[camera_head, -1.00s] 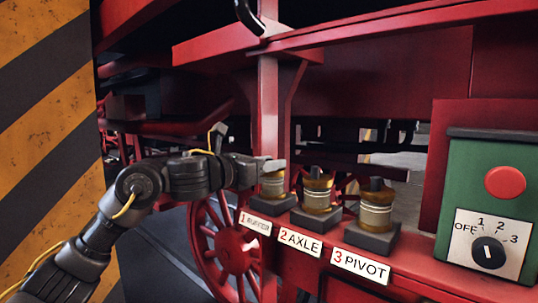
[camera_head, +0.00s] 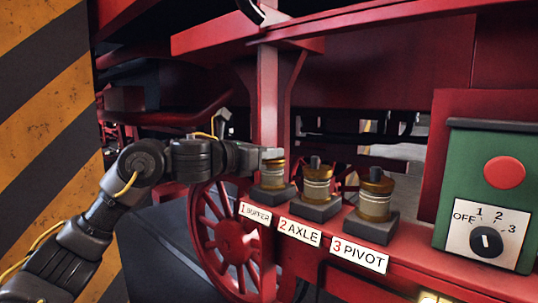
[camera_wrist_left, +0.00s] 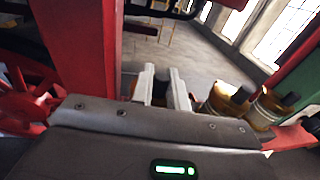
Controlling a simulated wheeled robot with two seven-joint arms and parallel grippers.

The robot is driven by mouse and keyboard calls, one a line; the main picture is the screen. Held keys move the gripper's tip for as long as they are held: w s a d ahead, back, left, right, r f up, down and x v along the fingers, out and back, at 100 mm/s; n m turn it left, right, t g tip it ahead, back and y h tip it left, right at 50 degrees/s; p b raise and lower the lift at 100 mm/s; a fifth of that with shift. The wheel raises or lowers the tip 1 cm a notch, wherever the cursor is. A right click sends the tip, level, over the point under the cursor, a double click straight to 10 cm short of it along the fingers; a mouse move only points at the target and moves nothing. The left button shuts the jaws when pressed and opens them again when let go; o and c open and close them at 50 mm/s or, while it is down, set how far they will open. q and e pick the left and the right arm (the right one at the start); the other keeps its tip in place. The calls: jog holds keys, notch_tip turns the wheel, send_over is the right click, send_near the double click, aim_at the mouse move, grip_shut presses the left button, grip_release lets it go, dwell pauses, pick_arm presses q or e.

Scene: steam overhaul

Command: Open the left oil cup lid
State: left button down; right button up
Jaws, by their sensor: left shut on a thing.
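The left oil cup (camera_head: 272,177), brass with a pale band, stands on a dark square base behind the plate marked 1 (camera_head: 255,213). My left gripper (camera_head: 271,153) reaches in from the left to the top of this cup. In the left wrist view, its two pale fingers (camera_wrist_left: 163,92) are closed around the dark knob (camera_wrist_left: 160,87) of the lid. The fingers hide most of the lid, and I see no clear gap between it and the cup. My right gripper is in neither view.
The middle cup (camera_head: 317,186) and right cup (camera_head: 375,197) stand close by with upright dark knobs, behind plates 2 AXLE and 3 PIVOT. A green control box (camera_head: 490,180) with a red button and dial is at right. A red post (camera_head: 268,100) rises behind the left cup.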

pick_arm(q)
jog(key=shift+w+d+r+g+y, duration=0.1)
jog(key=shift+w+r+g+y, duration=0.05)
jog(key=shift+r+g+y, duration=0.3)
jog(key=shift+w+d+r+g+y, duration=0.15)
jog(key=shift+r+g+y, duration=0.15)
jog(key=shift+g+y, duration=0.25)
jog(key=shift+w+d+r+n+g+y, duration=0.15)
jog(key=shift+w+r+n+g+y, duration=0.05)
jog(key=shift+g+y, duration=0.35)
jog(key=shift+w+d+r+n+g+y, duration=0.15)
jog(key=shift+w+n+g+y, duration=0.05)
jog(key=shift+g+y, duration=0.3)
jog(key=shift+g, duration=0.25)
jog(key=shift+w, duration=0.1)
jog(key=c, duration=1.5)
grip_release()
jog(key=shift+o, duration=0.2)
